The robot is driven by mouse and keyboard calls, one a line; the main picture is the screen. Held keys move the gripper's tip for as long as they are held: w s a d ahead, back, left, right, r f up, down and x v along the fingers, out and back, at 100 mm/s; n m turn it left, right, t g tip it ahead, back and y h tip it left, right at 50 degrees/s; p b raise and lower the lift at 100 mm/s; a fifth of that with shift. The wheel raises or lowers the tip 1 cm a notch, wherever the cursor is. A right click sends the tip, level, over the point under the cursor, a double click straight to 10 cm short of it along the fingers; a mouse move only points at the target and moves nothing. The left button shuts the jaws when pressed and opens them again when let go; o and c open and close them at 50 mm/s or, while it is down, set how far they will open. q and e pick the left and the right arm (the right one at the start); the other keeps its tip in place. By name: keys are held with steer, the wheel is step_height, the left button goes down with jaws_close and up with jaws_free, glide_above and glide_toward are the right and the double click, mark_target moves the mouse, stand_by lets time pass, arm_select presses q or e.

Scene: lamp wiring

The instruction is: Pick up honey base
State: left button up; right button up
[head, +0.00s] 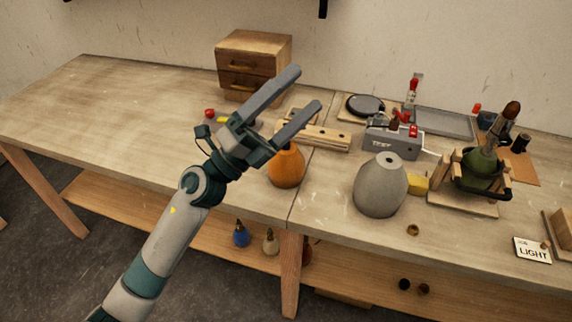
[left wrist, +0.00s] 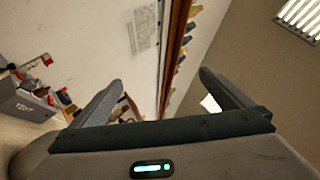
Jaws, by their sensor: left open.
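The honey base, an orange rounded lamp base (head: 288,168), stands upright on the workbench near its front middle. Its top left is partly hidden behind my left gripper. My left gripper (head: 308,88) is open and empty, its two long fingers pointing up and right, apparently above the bench. In the left wrist view the fingers (left wrist: 160,80) are spread apart with only wall and background between them. The honey base does not show clearly in that view. My right gripper is in neither view.
A large grey base (head: 381,187) stands right of the honey base. Behind are a wooden rack (head: 325,136) and a grey TEST box (head: 393,141). A green base (head: 480,170) sits in a holder at right.

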arm_select(q)
steer(key=s+d+f+m+g+y, duration=0.25)
steer(key=d+m+g, duration=0.45)
steer(key=m+g, duration=0.4)
steer(key=w+a+f+m+y, duration=0.1)
steer(key=w+f+m+y, duration=0.25)
steer(key=f+y, duration=0.3)
steer(key=w+a+f+y, duration=0.1)
steer(key=w+a+y, duration=0.3)
steer(key=a, duration=0.3)
steer(key=w+a+f+t+y, duration=0.1)
steer(key=w+a+y, duration=0.3)
steer(key=a, duration=0.3)
steer(key=shift+a+f+m+y, duration=0.25)
steer(key=shift+f+m+y, duration=0.15)
steer(key=shift+m, duration=0.05)
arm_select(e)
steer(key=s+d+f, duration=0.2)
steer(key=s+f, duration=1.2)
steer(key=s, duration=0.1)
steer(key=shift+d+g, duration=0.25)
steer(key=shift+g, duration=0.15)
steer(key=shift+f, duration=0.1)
